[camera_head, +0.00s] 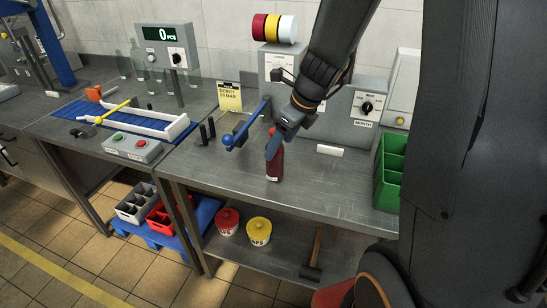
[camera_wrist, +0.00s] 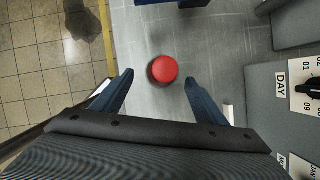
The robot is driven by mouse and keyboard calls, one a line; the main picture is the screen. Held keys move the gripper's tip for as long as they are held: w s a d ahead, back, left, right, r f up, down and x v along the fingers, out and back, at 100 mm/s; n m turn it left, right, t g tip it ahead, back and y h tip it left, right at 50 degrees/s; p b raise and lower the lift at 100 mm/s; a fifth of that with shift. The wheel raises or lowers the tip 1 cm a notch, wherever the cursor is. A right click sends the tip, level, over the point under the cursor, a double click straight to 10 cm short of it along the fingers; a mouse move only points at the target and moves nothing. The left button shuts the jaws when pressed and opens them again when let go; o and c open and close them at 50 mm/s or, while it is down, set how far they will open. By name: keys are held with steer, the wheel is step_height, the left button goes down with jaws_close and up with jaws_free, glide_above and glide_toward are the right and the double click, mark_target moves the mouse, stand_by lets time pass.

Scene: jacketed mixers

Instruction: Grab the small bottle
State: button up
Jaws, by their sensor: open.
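The small bottle (camera_head: 274,160) is dark red and stands upright on the metal bench. In the wrist view I look down on its round red cap (camera_wrist: 163,69), which lies ahead of and between the two fingers. My gripper (camera_head: 272,142) is at the bottle's upper part in the head view, and one finger hides part of its top. In the wrist view my gripper (camera_wrist: 157,82) has its two blue fingers spread apart, with nothing held. I cannot tell how far the fingertips are above or beside the bottle.
A blue-knobbed lever (camera_head: 229,141) and a yellow sign (camera_head: 229,97) stand left of the bottle. A green bin (camera_head: 389,172) is to the right, and grey dial boxes (camera_head: 366,105) stand behind. Bare bench (camera_head: 325,185) lies right of the bottle.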

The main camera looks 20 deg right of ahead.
steer(key=shift+x, duration=2.65)
steer(key=shift+w+r, duration=0.1)
steer(key=shift+w, duration=0.05)
steer(key=c, duration=1.5)
